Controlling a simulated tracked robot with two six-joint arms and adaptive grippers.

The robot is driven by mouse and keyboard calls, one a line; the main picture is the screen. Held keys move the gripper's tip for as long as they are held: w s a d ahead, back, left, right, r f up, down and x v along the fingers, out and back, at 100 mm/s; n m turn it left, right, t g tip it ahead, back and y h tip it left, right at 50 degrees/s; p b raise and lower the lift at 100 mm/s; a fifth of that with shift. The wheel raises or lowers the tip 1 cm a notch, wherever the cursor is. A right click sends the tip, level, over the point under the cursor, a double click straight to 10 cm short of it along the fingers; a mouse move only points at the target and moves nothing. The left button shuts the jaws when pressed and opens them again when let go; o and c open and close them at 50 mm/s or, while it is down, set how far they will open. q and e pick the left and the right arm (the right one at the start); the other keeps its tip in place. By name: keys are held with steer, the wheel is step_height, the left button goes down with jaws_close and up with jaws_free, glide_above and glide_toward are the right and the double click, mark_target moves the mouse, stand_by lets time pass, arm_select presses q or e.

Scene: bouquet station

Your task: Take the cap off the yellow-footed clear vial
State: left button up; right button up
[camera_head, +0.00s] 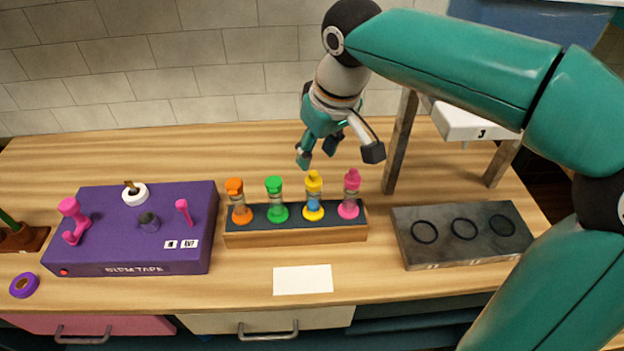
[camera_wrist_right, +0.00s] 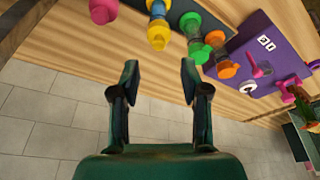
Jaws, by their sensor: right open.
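The yellow-footed clear vial (camera_head: 313,203) stands upright in the wooden rack (camera_head: 296,236), third from the left. Its yellow cap (camera_head: 314,180) is on top, and something blue shows in its lower part. The cap also shows in the right wrist view (camera_wrist_right: 159,38) near the top edge. Vials with orange (camera_head: 238,203), green (camera_head: 276,201) and pink (camera_head: 349,196) feet and caps stand beside it. My right gripper (camera_head: 318,162) is open and empty, above and behind the rack, apart from the vial. Its two fingers also show in the right wrist view (camera_wrist_right: 160,82). My left gripper is out of view.
A purple tape station (camera_head: 110,232) stands left of the rack. A grey block with dark rings (camera_head: 462,251) is on the right, with a wooden post (camera_head: 401,140) behind it. A white card (camera_head: 303,279) lies in front of the rack. A tiled wall runs along the back.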

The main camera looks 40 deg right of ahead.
mark_target(313, 172)
steer(key=shift+s+p+x, duration=0.1)
steer(key=shift+p+x, duration=0.1)
steer(key=shift+x, duration=1.3)
steer(key=shift+s+p+x, duration=0.15)
steer(key=shift+x, duration=1.35)
steer(key=shift+d, duration=0.1)
steer(key=c, duration=0.8)
